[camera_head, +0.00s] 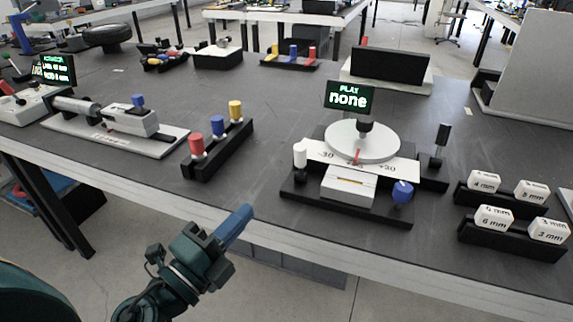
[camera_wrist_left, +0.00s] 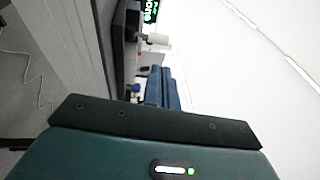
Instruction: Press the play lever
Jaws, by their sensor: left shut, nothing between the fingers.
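The play device stands on the dark table right of centre in the head view, with a round white disc (camera_head: 362,141) over a scale plate. Its display (camera_head: 349,97) reads "PLAY none". A black upright lever (camera_head: 440,143) stands at its right side. I cannot tell for certain which is the play lever. My left gripper (camera_head: 237,225) is shut and empty, in front of the table's near edge, left of the device and apart from it. Its blue fingers (camera_wrist_left: 162,90) also show in the wrist view.
A black rack with red, blue and yellow pegs (camera_head: 218,126) stands left of the device. A linear actuator rig (camera_head: 130,122) is farther left. Labelled white blocks (camera_head: 493,217) sit in black holders at the right. The table front between rack and device is clear.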

